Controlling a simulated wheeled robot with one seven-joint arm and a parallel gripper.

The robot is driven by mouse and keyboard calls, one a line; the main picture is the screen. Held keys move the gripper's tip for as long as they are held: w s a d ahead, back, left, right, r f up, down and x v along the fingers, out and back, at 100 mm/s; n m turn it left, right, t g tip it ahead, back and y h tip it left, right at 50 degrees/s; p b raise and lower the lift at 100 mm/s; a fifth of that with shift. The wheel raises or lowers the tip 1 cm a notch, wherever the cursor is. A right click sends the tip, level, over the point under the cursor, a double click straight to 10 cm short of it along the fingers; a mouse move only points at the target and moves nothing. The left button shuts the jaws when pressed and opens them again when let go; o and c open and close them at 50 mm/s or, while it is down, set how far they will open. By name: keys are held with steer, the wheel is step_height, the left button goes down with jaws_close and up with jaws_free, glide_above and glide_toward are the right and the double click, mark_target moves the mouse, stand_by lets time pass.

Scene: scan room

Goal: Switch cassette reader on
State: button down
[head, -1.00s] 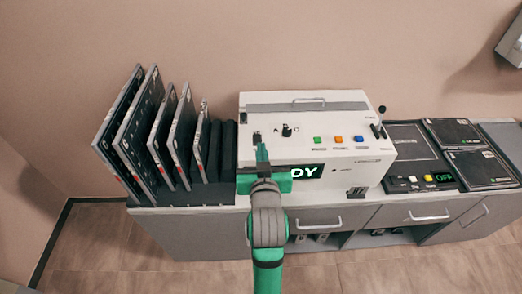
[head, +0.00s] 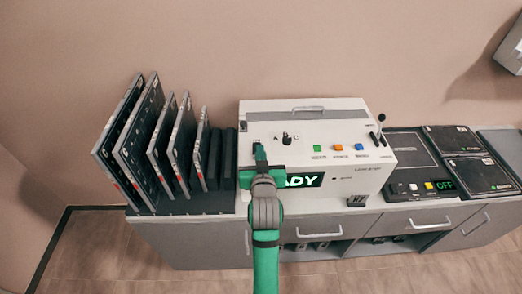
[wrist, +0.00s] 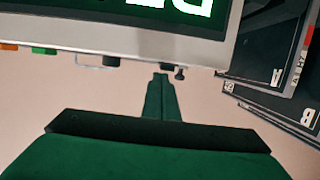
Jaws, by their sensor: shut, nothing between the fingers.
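The cassette reader (head: 345,110) is a white box on the cabinet top. It has a lettered knob (head: 287,139), green, orange and blue buttons and a lever (head: 380,127). Its front display (head: 308,180) is lit and shows "ADY", the left part hidden by my gripper. My gripper (head: 260,152) is shut and empty at the left of the reader's sloped panel, by a small dark switch whose outline is mostly hidden. In the wrist view the shut fingertips (wrist: 160,77) are beside a small dark knob (wrist: 180,72); I cannot tell whether they touch.
A rack of upright dark cassettes (head: 138,150) stands left of the reader. Cabinet drawers (head: 415,218) with handles are below.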

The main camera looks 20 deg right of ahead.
steer(key=shift+f, duration=0.4)
steer(key=shift+a, duration=0.1)
steer(key=shift+r, duration=0.1)
steer(key=shift+s+r, duration=0.1)
steer(key=shift+r, duration=0.15)
steer(key=r, duration=0.3)
steer(key=shift+s+a+r, duration=0.15)
steer(key=shift+s+r, duration=0.05)
steer(key=shift+s, duration=0.05)
steer(key=s+a, duration=0.2)
steer(key=s, duration=0.7)
steer(key=shift+s+a+r, duration=0.25)
steer(key=shift+s+a, duration=0.05)
steer(key=shift+s, duration=0.05)
steer(key=shift+w, duration=0.1)
steer(key=shift+d, duration=0.1)
